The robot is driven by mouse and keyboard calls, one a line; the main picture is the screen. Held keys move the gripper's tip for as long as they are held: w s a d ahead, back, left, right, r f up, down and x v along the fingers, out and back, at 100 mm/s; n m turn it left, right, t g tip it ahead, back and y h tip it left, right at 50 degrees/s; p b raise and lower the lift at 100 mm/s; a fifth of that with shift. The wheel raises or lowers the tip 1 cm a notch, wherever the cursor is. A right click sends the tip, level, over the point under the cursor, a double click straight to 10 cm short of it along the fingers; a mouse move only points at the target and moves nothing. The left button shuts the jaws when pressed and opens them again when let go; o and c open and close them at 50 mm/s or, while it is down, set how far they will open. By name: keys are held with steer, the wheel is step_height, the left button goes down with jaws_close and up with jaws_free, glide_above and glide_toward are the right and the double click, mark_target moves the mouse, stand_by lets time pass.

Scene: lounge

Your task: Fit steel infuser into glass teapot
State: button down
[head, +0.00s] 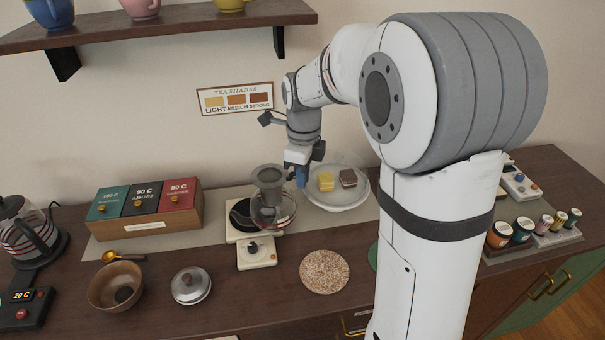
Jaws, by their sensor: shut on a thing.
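The steel infuser (269,182) is a grey cup with a wide rim, upright at the mouth of the glass teapot. Its lower part appears to be inside the teapot, but I cannot tell whether it is seated. The round glass teapot (286,222) stands by the cream scale on the counter. My gripper (302,178), with blue fingertips, is just right of the infuser, above the teapot's right side. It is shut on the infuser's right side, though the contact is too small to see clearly. A metal lid (191,286) with a knob lies on the counter at front left.
A cream scale (257,253) sits at the teapot. A glass plate (345,200) with small cakes is close behind right. A box of tea packets (150,222), wooden bowl (116,287) and kettle (28,233) are left. A cork mat (324,271) lies in front. A shelf (180,20) hangs above.

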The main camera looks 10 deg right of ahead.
step_height(320, 180, down, 6)
steer(key=b, duration=0.4)
stand_by(2.3)
steer(key=c, duration=1.4)
jaws_free()
steer(key=shift+c, duration=0.2)
steer(key=shift+r, duration=0.15)
steer(key=shift+r+p, duration=2.3)
steer(key=shift+r, duration=0.55)
steer(key=shift+s, duration=0.1)
steer(key=s+d+r+n+t, duration=0.1)
steer(key=s+d+n, duration=0.1)
steer(key=s+n, duration=0.8)
steer(key=s+d+r+n+t, duration=0.2)
steer(key=s+n, duration=0.8)
steer(key=n, duration=0.3)
steer(key=shift+s+r+n, duration=0.15)
steer(key=shift+s+n, duration=0.15)
steer(key=shift+n, duration=0.1)
